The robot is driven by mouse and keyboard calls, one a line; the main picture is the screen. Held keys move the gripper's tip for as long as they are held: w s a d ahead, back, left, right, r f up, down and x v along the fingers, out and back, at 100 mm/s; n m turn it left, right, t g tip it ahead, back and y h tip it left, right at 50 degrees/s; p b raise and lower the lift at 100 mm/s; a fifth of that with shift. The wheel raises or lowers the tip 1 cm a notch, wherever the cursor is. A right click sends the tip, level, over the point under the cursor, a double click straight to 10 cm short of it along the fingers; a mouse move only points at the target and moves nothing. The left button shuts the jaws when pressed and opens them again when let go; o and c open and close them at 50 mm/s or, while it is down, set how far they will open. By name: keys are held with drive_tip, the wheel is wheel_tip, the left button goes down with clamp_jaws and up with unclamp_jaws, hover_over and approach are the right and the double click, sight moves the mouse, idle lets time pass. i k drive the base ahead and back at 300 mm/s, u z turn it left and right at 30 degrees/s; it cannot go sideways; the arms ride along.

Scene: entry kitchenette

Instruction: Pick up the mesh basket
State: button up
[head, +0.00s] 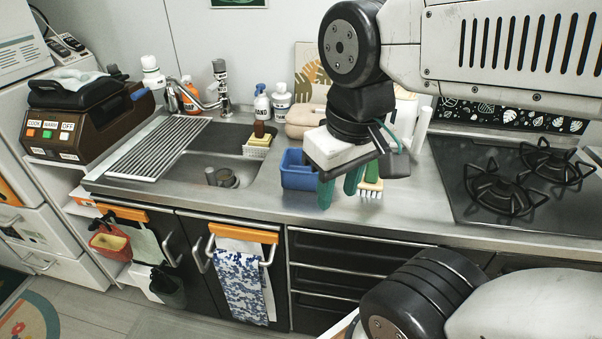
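A small white basket (257,152) with what looks like a mesh wall sits at the right edge of the sink. Yellow sponges and a brown-topped item are in it. A blue open-topped container (297,172) stands on the counter to its right; I cannot tell whether its walls are mesh. My gripper (340,188) points down over the counter, right of the blue container. Its two green fingers are apart, with nothing seen between them. It is well to the right of the white basket.
Bottles (271,106) and a tap (221,88) stand behind the sink. A drying rack (160,147) covers the sink's left. The stove (510,185) is at right.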

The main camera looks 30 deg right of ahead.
sight(224, 177)
drive_tip(key=u, duration=1)
drive_tip(key=k, duration=1.3)
drive_tip(key=u, duration=1.25)
drive_tip(key=i, duration=2.4)
drive_tip(key=z, duration=1.5)
drive_tip(key=i, duration=0.8)
drive_tip(key=z, duration=1.15)
drive_tip(key=i, duration=1.2)
drive_tip(key=z, duration=0.05)
